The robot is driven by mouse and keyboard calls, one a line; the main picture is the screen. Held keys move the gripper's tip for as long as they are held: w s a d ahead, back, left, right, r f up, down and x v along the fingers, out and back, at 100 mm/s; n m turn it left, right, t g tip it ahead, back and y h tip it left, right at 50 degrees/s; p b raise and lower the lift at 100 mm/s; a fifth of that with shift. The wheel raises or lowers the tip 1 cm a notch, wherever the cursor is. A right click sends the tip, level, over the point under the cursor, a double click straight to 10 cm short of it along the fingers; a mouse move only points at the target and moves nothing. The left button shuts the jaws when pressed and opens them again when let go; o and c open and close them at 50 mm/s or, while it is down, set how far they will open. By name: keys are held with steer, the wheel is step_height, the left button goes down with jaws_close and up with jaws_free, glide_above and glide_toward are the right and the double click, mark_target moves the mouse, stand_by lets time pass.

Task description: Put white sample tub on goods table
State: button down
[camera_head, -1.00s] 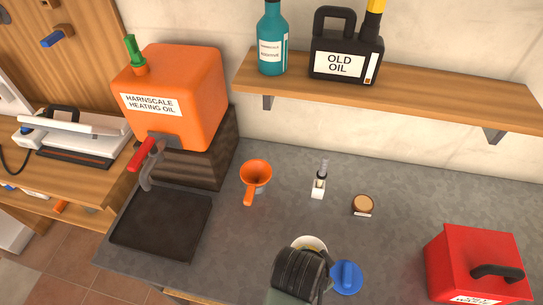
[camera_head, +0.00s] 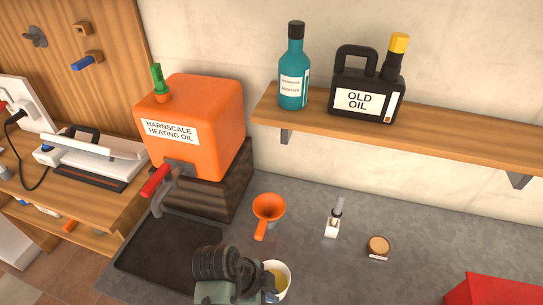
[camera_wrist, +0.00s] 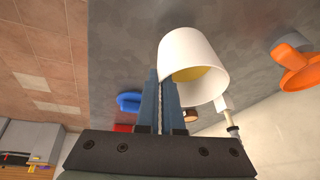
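The white sample tub (camera_head: 283,276) is a white cup with yellowish content, at the bottom middle of the head view, partly hidden by my gripper. My gripper (camera_wrist: 162,78) has its two fingers nearly together at the tub's wall, and the tub (camera_wrist: 190,52) stands beside and beyond them in the wrist view. The tub moves with the gripper, so it appears held by its wall. In the head view the fingertips are hidden. No surface is labelled as the goods table; a wooden table (camera_head: 72,195) stands at the left.
A grey worktop (camera_head: 310,255) bears a black tray (camera_head: 165,262), an orange oil tank (camera_head: 195,120), an orange funnel (camera_head: 268,208), a small white bottle (camera_head: 332,228), a brown-lidded jar (camera_head: 378,246) and a red box (camera_head: 490,290). A shelf (camera_head: 420,125) hangs above. A white device (camera_head: 95,150) occupies the wooden table.

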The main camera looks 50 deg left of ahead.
steer(key=shift+f, duration=1.7)
steer(key=shift+f, duration=0.1)
steer(key=c, duration=1)
jaws_free()
steer(key=shift+c, duration=0.2)
